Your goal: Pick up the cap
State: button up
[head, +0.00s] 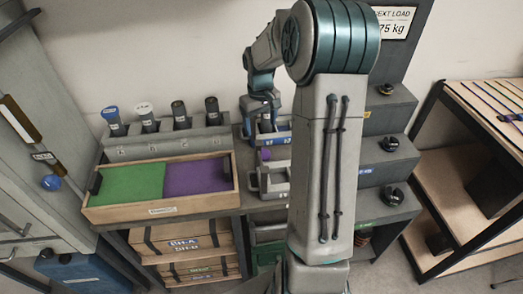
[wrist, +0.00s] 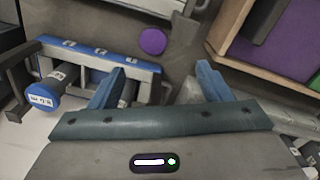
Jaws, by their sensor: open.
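A round purple cap (wrist: 153,41) lies on a grey surface in the wrist view, top centre. In the head view the purple cap (head: 264,154) is a small spot beside my arm, right of the wooden tray. My gripper (wrist: 158,75) is open, with two blue fingers spread apart and nothing between them. The cap appears beyond the fingertips, roughly in line with the gap and apart from both. In the head view my upper arm hides part of the area around the gripper.
A wooden tray (head: 157,210) with green and purple panels stands left of the cap. A blue-topped rack (wrist: 100,52) and a blue-ended cylinder (wrist: 45,95) are left in the wrist view. Several capped cylinders stand behind the tray. Grey steps with black knobs (head: 391,196) are at right.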

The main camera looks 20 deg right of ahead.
jog(key=d+f, duration=0.1)
send_over(263, 154)
jog(key=f, duration=0.8)
jog(key=shift+s+a+f+p, duration=0.2)
jog(key=shift+s+f+p, duration=0.05)
jog(key=shift+f+p, duration=0.15)
jog(key=shift+w+d+f+p, duration=0.15)
jog(key=shift+f+p, duration=0.2)
jog(key=shift+f, duration=0.95)
jog(key=shift+w+d+f+p, duration=0.1)
jog(key=shift+f+p, duration=0.2)
jog(key=shift+f, duration=0.95)
jog(key=c, duration=1.1)
